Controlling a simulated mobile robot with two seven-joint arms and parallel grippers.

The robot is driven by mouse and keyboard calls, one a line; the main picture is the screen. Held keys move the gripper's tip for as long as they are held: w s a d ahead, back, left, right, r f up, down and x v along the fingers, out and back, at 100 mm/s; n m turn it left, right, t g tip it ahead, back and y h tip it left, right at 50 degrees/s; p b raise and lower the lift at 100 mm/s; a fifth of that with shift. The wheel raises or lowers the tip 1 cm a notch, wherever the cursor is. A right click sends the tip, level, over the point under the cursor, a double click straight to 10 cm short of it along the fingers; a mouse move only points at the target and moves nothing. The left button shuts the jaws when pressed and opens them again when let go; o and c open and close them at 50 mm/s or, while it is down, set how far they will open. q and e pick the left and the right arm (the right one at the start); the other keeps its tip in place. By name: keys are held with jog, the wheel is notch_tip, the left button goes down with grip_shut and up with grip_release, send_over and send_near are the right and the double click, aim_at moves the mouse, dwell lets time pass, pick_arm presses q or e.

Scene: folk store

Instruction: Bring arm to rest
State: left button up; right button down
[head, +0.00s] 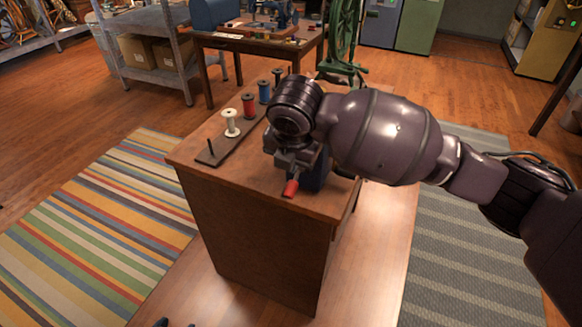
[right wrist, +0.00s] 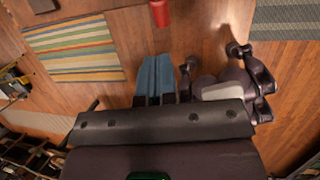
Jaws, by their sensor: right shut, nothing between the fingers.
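My right arm reaches in from the right in the head view, bent over the wooden cabinet. In the right wrist view a red piece (right wrist: 160,14) shows at the top edge. Small dark tips at the bottom edge of the head view may be my left gripper; too little shows to tell its state.
The cabinet (head: 255,235) carries a wooden rack with white (head: 231,122), red (head: 249,106) and blue (head: 264,92) spools close left of my arm. A worktable (head: 232,43) with a sewing machine stands behind. A striped rug (head: 110,215) lies left, a grey rug (head: 455,250) right.

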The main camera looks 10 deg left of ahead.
jog(key=shift+s+r, duration=0.1)
jog(key=shift+r, duration=0.15)
dwell(0.3)
